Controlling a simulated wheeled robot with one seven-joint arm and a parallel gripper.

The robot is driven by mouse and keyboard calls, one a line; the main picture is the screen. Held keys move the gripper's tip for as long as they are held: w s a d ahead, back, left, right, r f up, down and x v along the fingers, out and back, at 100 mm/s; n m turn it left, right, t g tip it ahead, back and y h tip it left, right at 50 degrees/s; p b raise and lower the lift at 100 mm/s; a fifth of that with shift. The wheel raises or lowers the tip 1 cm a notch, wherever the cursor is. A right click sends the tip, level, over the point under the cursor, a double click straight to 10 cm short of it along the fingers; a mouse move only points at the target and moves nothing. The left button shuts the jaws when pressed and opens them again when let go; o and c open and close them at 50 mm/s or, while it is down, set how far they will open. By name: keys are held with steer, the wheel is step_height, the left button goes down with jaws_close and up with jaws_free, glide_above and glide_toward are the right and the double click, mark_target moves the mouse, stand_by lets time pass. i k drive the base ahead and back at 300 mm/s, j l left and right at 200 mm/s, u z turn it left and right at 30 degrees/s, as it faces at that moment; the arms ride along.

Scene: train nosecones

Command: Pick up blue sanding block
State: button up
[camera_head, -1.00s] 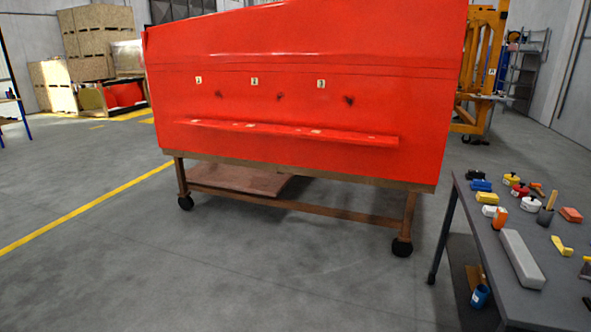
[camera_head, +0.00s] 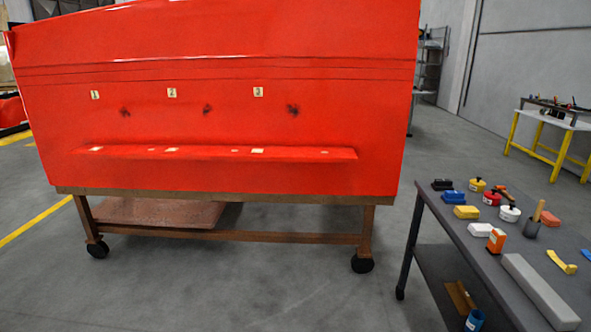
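The blue sanding block (camera_head: 454,197) sits on the dark grey table (camera_head: 437,228) at the right, near its far left corner. A black block (camera_head: 442,185) is just behind it and a yellow block (camera_head: 466,212) just in front of it. My gripper is not in view.
The table also holds a long grey bar (camera_head: 540,290), a white block (camera_head: 481,230), an orange item (camera_head: 496,241) and several lidded pots. A large red nosecone panel (camera_head: 220,100) on a wheeled wooden frame (camera_head: 230,237) stands left of the table. Open floor (camera_head: 300,290) lies between them.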

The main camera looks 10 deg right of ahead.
mark_target(451, 198)
steer(key=i+l+z, duration=0.2)
steer(key=i+z, duration=0.15)
steer(key=i, duration=0.7)
steer(key=i+j+z, duration=0.1)
steer(key=i+z, duration=0.25)
steer(key=i, duration=0.7)
steer(key=i+l, duration=1.2)
